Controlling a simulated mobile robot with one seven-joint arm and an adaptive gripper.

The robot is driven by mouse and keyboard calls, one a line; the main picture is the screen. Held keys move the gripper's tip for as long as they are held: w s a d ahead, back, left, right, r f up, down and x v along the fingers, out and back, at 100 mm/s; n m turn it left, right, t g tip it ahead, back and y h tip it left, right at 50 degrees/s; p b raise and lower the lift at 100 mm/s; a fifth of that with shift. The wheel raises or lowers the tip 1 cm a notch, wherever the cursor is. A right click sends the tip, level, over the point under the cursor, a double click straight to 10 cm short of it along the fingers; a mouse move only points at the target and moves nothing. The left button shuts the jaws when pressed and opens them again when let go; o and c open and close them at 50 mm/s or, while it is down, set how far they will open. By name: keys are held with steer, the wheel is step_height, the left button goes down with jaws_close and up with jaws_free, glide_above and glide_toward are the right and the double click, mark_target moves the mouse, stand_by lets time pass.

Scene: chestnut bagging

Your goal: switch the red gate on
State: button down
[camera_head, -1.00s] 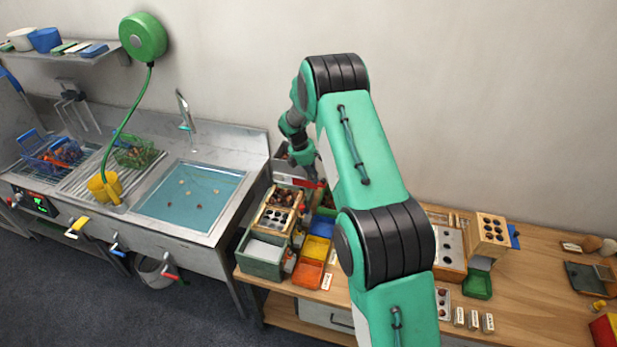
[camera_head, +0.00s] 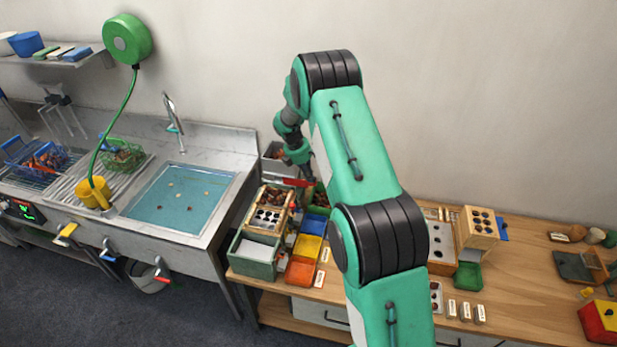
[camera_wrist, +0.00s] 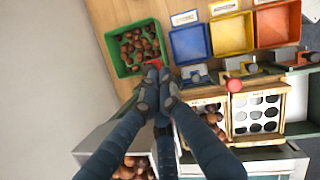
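A red bar (camera_head: 292,182) shows in the head view beside the grey hopper (camera_head: 273,153), near my gripper, and may be the red gate. In the wrist view, a red piece (camera_wrist: 156,63) peeks out just past my fingertips, largely hidden by them. My gripper (camera_wrist: 158,92) has its fingertips drawn together, with nothing clearly held between them. It is above the area between the green chestnut bin (camera_wrist: 112,58) and the hopper (camera_wrist: 88,147). A separate red round knob (camera_wrist: 234,85) stands right of the fingertips. Whether the fingers touch the red piece cannot be told.
Blue (camera_wrist: 190,43), yellow (camera_wrist: 231,34) and orange (camera_wrist: 277,24) trays stand close to my gripper. A holed sorting board (camera_wrist: 256,113) lies to the right. The wall (camera_head: 480,90) is close behind. The sink (camera_head: 183,200) is at the left.

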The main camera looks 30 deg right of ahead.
steer(key=shift+a+f, duration=0.15)
steer(key=w+a+r, duration=0.2)
steer(key=a+r, duration=0.4)
steer(key=r, duration=0.4)
steer(key=shift+r, duration=0.35)
steer(key=shift+a, duration=0.15)
